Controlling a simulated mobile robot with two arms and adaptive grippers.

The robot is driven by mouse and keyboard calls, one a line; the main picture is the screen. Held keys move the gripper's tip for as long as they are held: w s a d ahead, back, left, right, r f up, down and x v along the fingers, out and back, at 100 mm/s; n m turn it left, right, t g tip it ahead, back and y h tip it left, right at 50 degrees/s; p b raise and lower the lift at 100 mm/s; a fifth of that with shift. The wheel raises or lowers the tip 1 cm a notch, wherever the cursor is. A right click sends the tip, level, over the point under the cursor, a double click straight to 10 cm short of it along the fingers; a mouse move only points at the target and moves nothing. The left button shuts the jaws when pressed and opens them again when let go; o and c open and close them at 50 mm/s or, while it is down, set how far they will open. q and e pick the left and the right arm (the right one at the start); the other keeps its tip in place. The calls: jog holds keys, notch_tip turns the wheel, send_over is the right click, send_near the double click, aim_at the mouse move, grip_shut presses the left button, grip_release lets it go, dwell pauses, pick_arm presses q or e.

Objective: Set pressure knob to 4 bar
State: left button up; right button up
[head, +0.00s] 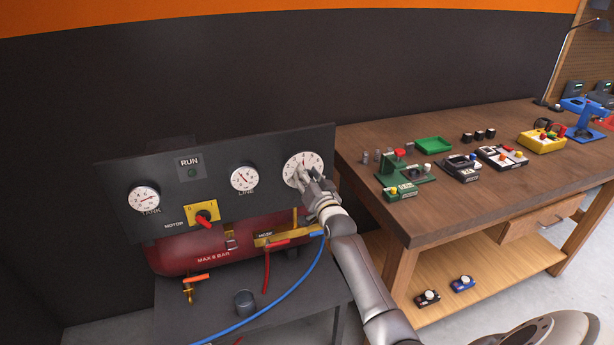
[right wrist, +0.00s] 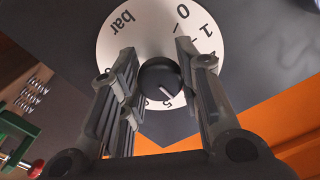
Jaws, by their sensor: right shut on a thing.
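The pressure dial (head: 303,159) is a white round scale at the right end of the dark panel. In the right wrist view the dial (right wrist: 147,38) appears turned over, with "bar", 0, 1 and 5 readable. The black pressure knob (right wrist: 160,77) sits at its centre. Its white line points to the lower right, near the 5 side; the figures around 2 to 4 are hidden behind a finger. My right gripper (head: 302,178) is at the dial, its fingers (right wrist: 160,88) on both sides of the knob and shut on it. My left gripper is not in view.
The panel also carries a TANK gauge (head: 144,199), a LINE gauge (head: 244,178), a RUN lamp (head: 191,172) and a red motor switch (head: 204,219). A red tank (head: 190,251) and a blue hose (head: 290,290) are below. A wooden bench (head: 450,200) with several devices stands right.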

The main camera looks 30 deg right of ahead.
jog(key=shift+f+m, duration=0.2)
jog(key=shift+m, duration=0.1)
jog(key=o, duration=1)
jog(key=shift+r, duration=0.1)
jog(key=shift+s, duration=0.1)
jog(key=v, duration=1.2)
